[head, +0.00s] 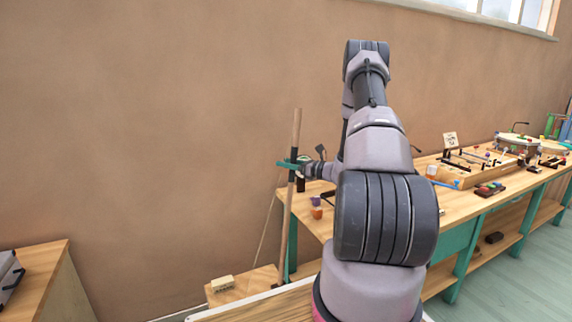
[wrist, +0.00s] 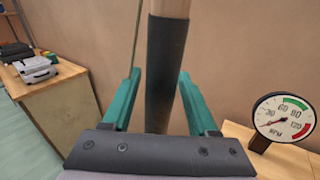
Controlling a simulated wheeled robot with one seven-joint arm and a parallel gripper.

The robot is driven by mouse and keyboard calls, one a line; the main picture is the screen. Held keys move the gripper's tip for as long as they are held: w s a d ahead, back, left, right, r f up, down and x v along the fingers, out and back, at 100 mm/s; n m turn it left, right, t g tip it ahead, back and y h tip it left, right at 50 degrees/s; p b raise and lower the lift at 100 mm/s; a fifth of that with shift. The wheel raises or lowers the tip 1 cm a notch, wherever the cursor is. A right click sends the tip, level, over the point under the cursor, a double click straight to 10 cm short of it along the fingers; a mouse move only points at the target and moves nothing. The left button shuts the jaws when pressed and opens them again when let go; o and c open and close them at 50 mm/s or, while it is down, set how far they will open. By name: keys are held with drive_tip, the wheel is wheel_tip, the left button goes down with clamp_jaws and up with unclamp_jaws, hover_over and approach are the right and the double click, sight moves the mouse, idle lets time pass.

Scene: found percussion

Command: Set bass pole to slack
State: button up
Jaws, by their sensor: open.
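The bass pole (head: 294,150) is a tall wooden stick standing roughly upright in front of the brown wall, with a thin string beside it running down toward a low wooden platform (head: 258,281). In the wrist view the pole has a dark grip sleeve (wrist: 166,75). My gripper (head: 289,165) has teal fingers and is at the pole's upper part. In the wrist view my gripper (wrist: 160,88) is open, with one finger on each side of the sleeve and gaps visible on both sides. The lower end of the pole is partly hidden.
A long workbench (head: 465,185) with small instruments and blocks lies right of my arm. Small cups (head: 316,207) sit near its left end. A wooden cabinet (head: 38,270) stands at the left. A pale block (head: 222,282) lies on the platform.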

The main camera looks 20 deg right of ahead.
drive_tip(key=shift+w+a, duration=0.15)
clamp_jaws()
idle(1.4)
